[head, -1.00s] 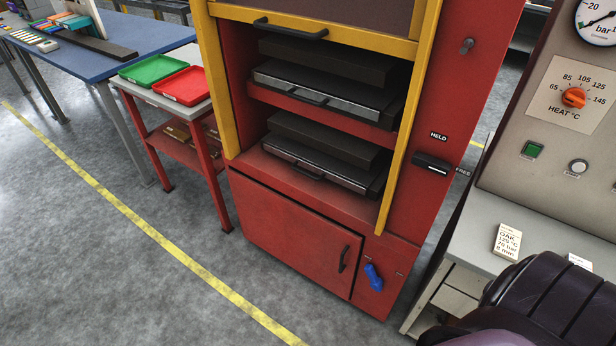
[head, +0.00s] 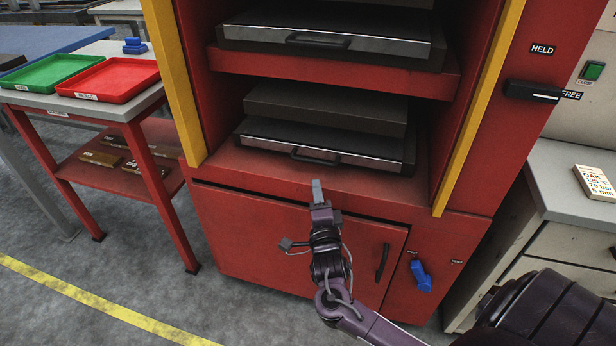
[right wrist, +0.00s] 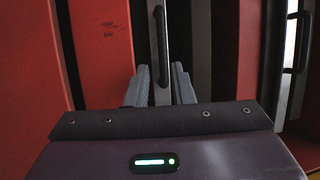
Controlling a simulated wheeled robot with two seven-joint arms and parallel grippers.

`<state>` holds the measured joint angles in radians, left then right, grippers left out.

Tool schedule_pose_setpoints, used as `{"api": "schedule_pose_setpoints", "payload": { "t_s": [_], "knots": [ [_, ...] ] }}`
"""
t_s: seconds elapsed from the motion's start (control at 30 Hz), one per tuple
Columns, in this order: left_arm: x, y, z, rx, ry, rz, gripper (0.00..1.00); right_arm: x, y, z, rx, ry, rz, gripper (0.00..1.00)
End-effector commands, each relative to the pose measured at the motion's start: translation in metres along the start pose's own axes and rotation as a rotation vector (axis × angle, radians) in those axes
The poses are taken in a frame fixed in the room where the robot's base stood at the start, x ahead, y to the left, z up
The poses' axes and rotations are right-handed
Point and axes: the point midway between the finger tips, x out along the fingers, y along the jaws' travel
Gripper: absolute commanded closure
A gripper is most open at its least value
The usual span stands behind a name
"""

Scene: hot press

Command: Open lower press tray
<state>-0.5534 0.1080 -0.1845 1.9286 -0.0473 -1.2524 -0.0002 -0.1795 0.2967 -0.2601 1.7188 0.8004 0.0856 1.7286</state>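The lower press tray (head: 340,150) is a dark slab with a metal front edge, sitting inside the red press. Its black bar handle (head: 315,157) faces me. My right gripper (head: 318,190) is just in front of and slightly below this handle. In the right wrist view the right gripper (right wrist: 161,88) has its two grey fingers apart, with the lower tray's handle (right wrist: 160,55) lined up between them. Contact with the handle cannot be seen. My left gripper is in neither view.
The upper tray (head: 320,32) sits above, with its own handle. A yellow-framed opening surrounds both. A lower cabinet door (head: 290,230), a blue lever (head: 420,275) and a HELD/FREE switch (head: 530,92) are on the press. A side table holds green (head: 40,72) and red (head: 115,78) trays.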

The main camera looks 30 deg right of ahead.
Motion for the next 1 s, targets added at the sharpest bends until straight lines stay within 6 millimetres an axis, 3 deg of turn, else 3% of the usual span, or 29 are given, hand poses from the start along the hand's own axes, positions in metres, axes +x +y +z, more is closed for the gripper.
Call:
{"api": "schedule_pose_setpoints", "payload": {
  "t_s": [0.5, 0.9, 1.0],
  "knots": [
    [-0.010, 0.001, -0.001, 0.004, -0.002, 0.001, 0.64, 0.069, -0.003, 0.000, 0.010, 0.001, -0.008, 0.78],
    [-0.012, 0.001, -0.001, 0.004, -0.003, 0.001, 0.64, 0.078, -0.003, 0.000, 0.009, 0.001, -0.004, 0.78],
    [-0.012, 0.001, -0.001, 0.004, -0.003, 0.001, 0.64, 0.077, -0.002, 0.000, 0.010, 0.001, -0.004, 0.91]
  ]
}}
